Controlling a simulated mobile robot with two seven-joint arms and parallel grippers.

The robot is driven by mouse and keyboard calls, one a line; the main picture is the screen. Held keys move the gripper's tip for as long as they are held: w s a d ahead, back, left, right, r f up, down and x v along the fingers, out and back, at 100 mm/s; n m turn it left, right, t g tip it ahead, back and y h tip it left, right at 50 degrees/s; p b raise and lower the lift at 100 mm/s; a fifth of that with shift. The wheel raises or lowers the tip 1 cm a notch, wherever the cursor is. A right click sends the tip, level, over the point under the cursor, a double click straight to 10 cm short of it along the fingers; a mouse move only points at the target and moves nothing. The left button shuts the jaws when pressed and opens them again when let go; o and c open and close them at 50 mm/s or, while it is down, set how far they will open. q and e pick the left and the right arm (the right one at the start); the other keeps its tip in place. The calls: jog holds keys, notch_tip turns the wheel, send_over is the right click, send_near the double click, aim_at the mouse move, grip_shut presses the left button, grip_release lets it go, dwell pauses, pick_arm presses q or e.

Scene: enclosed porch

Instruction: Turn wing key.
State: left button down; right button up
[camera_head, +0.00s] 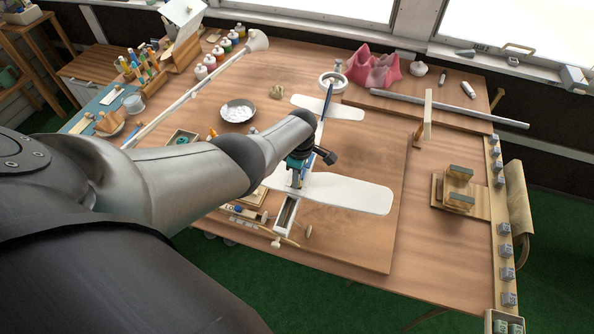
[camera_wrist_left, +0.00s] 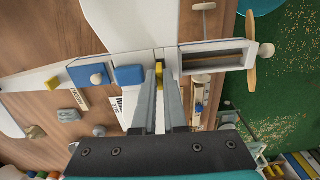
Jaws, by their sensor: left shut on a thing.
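A model aeroplane lies on the wooden table, with a white wing (camera_head: 345,192) and a smaller white tailplane (camera_head: 328,107). The wing also shows in the left wrist view (camera_wrist_left: 135,25). My left gripper (camera_head: 297,182) is over the fuselage at the wing. In the left wrist view my left gripper (camera_wrist_left: 160,82) is shut on a small yellow piece, which looks like the wing key (camera_wrist_left: 159,68), at the fuselage beside the wing. The fingers hide much of the key, so its angle is unclear. My right gripper is not in view.
An open fuselage bay (camera_wrist_left: 215,56) and a wooden propeller (camera_wrist_left: 251,52) lie to the right in the wrist view. Wooden blocks (camera_head: 457,188) stand at the right; the board between is mostly clear.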

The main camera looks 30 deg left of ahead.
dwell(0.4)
pick_arm(q)
jog(key=c, duration=1)
grip_release()
jog(key=shift+o, duration=0.2)
